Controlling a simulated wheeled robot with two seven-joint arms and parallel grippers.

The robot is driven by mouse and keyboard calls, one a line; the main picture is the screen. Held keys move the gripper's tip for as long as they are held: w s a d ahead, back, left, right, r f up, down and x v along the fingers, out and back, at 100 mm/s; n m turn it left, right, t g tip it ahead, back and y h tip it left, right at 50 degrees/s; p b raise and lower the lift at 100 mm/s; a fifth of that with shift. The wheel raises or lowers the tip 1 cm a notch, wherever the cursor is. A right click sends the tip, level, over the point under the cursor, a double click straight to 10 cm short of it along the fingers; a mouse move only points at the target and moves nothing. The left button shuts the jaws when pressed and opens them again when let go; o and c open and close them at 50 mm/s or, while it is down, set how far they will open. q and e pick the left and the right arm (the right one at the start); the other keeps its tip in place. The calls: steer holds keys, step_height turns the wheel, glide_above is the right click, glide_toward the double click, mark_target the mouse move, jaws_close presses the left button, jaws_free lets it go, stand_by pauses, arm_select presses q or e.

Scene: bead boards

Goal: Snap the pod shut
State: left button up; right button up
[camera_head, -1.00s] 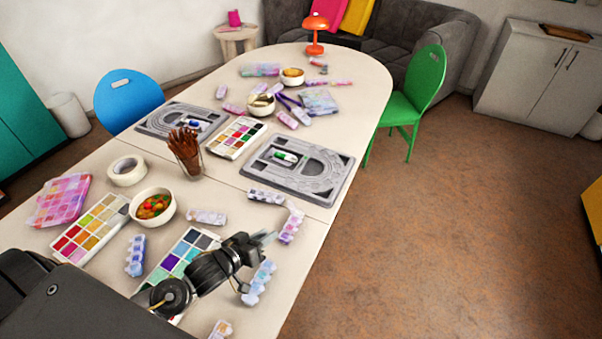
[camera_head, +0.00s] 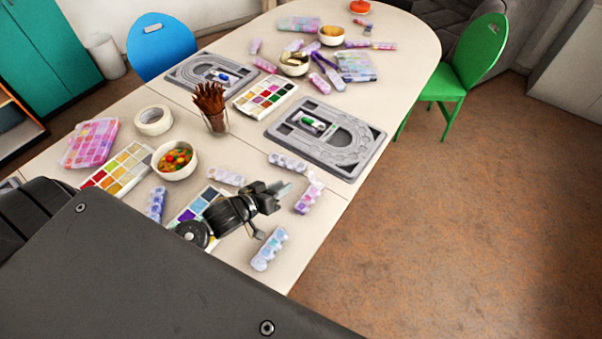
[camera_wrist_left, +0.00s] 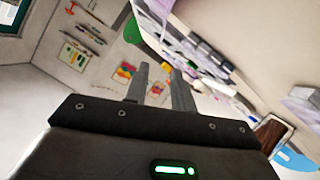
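Several small translucent bead pods lie on the table in the head view. One pod (camera_head: 270,249) lies at the front right edge, another (camera_head: 308,198) just right of my left gripper, and others (camera_head: 288,163) (camera_head: 227,176) (camera_head: 156,204) lie around it. I cannot tell which one the task means, or whether a lid stands open. My left gripper (camera_head: 283,189) appears to be above the table between these pods, touching none that I can make out. In the left wrist view its two fingers (camera_wrist_left: 158,82) are apart with nothing between them. My right gripper is not in view.
A paint palette (camera_head: 190,212) lies partly under my left arm. The table's right edge is close to the gripper.

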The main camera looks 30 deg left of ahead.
mark_target(312, 177)
arm_select(q)
steer(key=p+x, duration=0.1)
steer(key=x, duration=0.9)
steer(key=shift+d, duration=0.1)
jaws_close()
